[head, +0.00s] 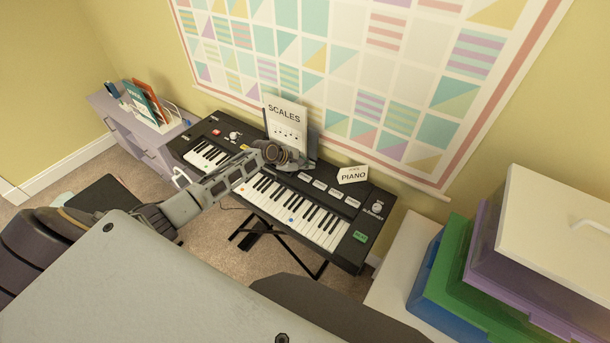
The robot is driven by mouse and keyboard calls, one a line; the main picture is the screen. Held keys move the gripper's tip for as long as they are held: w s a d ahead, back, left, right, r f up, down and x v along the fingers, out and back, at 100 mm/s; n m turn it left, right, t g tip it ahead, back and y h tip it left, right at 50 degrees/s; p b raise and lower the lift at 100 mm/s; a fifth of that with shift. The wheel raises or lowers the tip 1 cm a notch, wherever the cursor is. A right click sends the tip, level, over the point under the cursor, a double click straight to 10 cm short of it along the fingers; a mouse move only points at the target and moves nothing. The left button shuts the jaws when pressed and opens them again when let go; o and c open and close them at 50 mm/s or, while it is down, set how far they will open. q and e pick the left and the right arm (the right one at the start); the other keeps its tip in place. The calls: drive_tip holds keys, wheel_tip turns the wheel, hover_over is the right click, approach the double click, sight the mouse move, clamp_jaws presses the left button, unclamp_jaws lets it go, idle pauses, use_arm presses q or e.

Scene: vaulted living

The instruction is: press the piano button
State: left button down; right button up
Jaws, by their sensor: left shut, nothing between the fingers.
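A black electronic keyboard (372,228) with white and black keys stands on a crossed stand. A row of several pale buttons (320,184) runs along its panel above the keys; their labels are too small to read. A white card reading PIANO (353,175) stands at the panel's back edge, behind the right part of the row. My left gripper (300,162) is shut and empty. It is over the middle of the panel, left of the button row, in front of the SCALES book. Its fingertips are hard to make out, and I cannot tell whether they touch the panel. My right gripper is out of view.
The SCALES book (286,120) stands upright behind the keyboard. A grey-purple cabinet (140,145) with books is at the left. Stacked coloured bins (455,268) and a white surface (401,257) are at the right. A patterned hanging (345,68) covers the wall.

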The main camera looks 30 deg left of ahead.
use_arm(q)
drive_tip(key=shift+r+p, duration=0.4)
drive_tip(key=shift+r, duration=0.4)
idle(0.4)
